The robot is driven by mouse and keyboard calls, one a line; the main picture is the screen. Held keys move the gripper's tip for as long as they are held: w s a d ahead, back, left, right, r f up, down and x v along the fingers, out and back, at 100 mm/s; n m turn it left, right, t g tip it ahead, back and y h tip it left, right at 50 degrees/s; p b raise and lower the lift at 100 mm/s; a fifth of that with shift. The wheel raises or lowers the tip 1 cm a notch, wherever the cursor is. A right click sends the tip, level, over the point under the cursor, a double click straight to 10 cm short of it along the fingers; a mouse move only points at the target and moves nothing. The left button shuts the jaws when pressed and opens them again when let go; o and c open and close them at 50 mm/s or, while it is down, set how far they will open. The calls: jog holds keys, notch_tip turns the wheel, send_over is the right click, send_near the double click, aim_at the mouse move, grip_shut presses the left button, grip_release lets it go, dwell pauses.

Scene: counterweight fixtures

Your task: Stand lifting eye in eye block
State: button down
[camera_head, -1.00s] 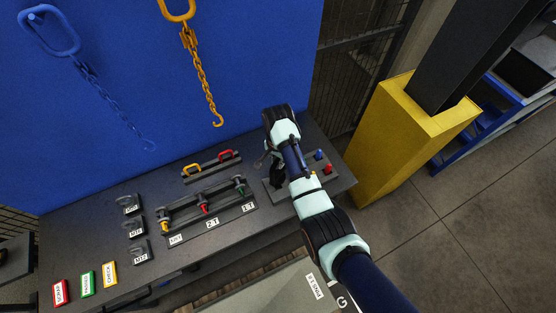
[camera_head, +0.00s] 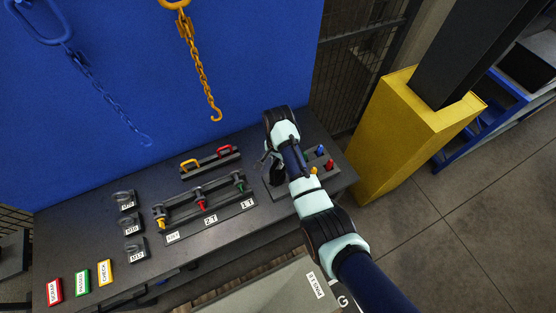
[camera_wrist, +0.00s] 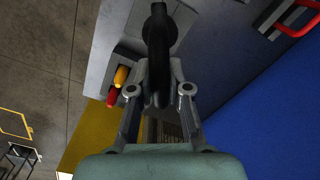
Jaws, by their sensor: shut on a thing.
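My gripper (camera_wrist: 159,92) is shut on a dark lifting eye (camera_wrist: 158,52), which stands edge-on between the fingers in the wrist view. A wide round collar shows at its far part. In the head view my gripper is over the right end of the bench and mostly hidden by my arm.
Several labelled dark eye pieces (camera_head: 131,223) stand at the bench's left. A rack (camera_head: 208,210) with tonnage labels and a strip with yellow and red handles (camera_head: 210,160) lie mid-bench. Chains (camera_head: 200,68) hang behind. A yellow column base (camera_head: 400,130) stands right.

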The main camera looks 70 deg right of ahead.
jog(key=shift+f, duration=0.15)
dwell(0.3)
jog(key=shift+f+b, duration=1.55)
jog(key=shift+f, duration=0.55)
jog(key=c, duration=1)
grip_release()
jog(key=shift+c, duration=0.2)
notch_tip(320, 180, up, 12)
